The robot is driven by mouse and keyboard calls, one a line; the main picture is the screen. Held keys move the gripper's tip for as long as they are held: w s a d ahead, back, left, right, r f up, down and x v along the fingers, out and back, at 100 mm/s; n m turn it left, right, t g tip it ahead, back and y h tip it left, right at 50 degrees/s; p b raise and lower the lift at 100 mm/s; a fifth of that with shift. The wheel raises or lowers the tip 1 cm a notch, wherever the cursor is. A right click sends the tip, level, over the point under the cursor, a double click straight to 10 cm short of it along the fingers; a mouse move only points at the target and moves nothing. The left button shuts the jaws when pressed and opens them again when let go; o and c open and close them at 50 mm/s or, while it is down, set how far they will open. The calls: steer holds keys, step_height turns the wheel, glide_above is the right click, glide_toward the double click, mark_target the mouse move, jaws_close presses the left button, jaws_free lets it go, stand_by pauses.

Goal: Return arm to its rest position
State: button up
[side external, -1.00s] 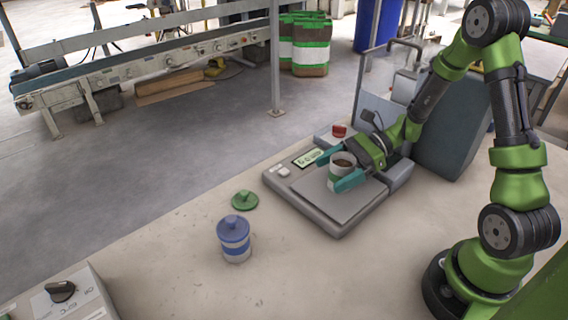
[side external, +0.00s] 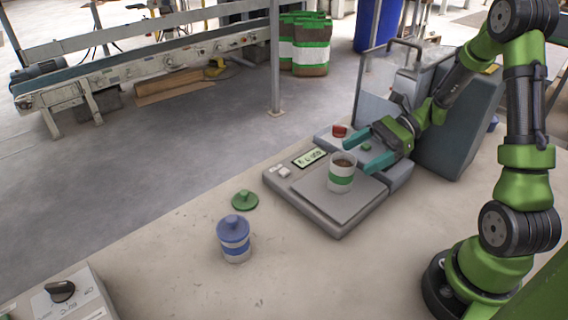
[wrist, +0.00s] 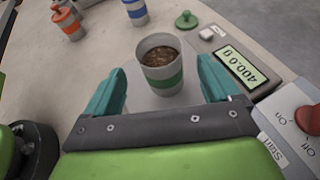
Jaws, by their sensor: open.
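My gripper (side external: 372,148) is open and empty, with teal fingers, to the right of a white cup with a green band (side external: 342,172) and apart from it. The cup stands upright and uncovered on the plate of the grey scale (side external: 345,208), with brown pellets inside. In the wrist view the cup (wrist: 161,68) is beyond my open fingertips (wrist: 158,82). The scale display (wrist: 235,68) reads 400.0 g in the wrist view.
A green lid (side external: 245,200) lies on the table left of the scale. A blue-lidded container (side external: 234,238) stands nearer the front. The wrist view also shows an orange-lidded container (wrist: 68,20). A grey machine (side external: 458,120) stands behind my gripper. A control box (side external: 75,298) is at front left.

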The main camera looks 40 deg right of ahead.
steer(key=s+a+r+n+t+h, duration=0.1)
steer(key=s+a+r+n+h, duration=0.3)
steer(key=n, duration=0.5)
steer(key=s+a+r+n+t+h, duration=0.1)
steer(key=s+a+r+n+h, duration=0.4)
steer(key=r+n, duration=0.4)
steer(key=shift+a+r+h, duration=0.3)
steer(key=shift+h, duration=0.4)
